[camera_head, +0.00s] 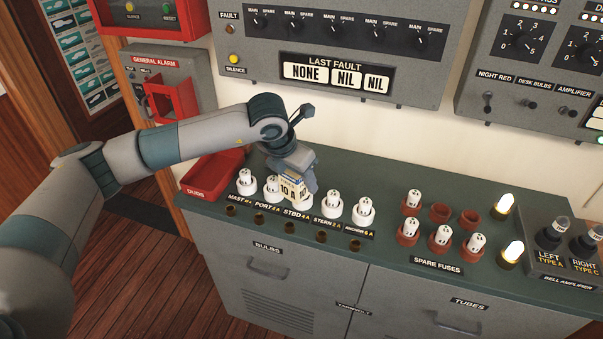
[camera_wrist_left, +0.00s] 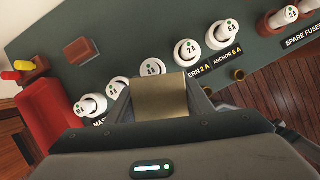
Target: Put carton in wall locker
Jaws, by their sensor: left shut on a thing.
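The carton (camera_head: 289,190) is a small cream box with a "10 A" label. My left gripper (camera_head: 298,180) is shut on it, above the row of white fuses at the labelled sockets, near "STBD". In the left wrist view the carton (camera_wrist_left: 160,96) shows as a plain tan face between the fingers. I cannot tell whether it touches the fuses below. No wall locker can be made out for certain in these views. My right gripper is not in view.
The green counter (camera_head: 385,190) carries white fuses, a red DUDS tray (camera_head: 205,185), spare fuses in brown sockets (camera_head: 440,237) and lit bulbs (camera_head: 504,205). Grey panels (camera_head: 350,40) and a red alarm box (camera_head: 172,98) are on the wall. Cabinet doors (camera_head: 270,290) are below.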

